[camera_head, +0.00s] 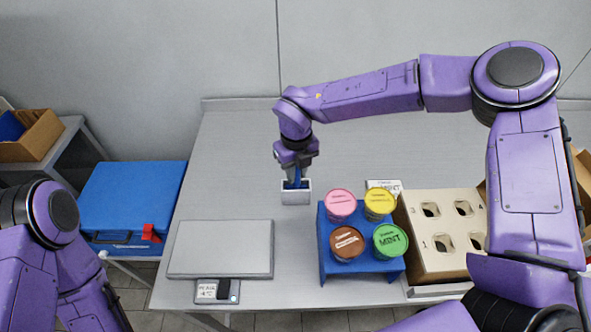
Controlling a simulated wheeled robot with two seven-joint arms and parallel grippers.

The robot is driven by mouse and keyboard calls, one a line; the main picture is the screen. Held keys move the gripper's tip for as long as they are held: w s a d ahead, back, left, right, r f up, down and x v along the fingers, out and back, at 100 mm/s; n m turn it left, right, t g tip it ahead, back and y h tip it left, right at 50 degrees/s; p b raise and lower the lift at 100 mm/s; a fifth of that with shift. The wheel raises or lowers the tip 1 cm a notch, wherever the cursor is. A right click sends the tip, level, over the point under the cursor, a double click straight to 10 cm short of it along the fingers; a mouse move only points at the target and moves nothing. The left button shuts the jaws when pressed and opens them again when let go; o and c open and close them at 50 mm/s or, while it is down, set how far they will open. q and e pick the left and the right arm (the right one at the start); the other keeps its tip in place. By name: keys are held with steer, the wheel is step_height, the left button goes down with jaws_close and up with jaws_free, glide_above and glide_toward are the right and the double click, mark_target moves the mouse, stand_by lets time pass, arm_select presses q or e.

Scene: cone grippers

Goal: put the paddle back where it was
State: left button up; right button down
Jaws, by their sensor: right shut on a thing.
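My right gripper (295,168) points down over the middle of the table and is shut on a blue paddle (293,182). Only a short dark blue part of the paddle shows below the fingers. Its lower end is at a small grey-white open box (296,197), and the box's front wall hides the rest. I cannot tell how deep the paddle sits or whether it touches the bottom. Of my left arm only links show at the lower left; its gripper is out of view.
A blue stand (335,268) holds several tubs with coloured lids. Right of it is a beige holder with holes (425,262). A flat grey scale (220,248) lies at the front left. A blue case (130,190) stands left of the table. The table's back left is clear.

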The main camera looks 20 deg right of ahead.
steer(key=shift+f+b, duration=0.4)
steer(key=shift+f, duration=0.2)
steer(key=c, duration=0.9)
jaws_free()
steer(key=shift+r, duration=0.1)
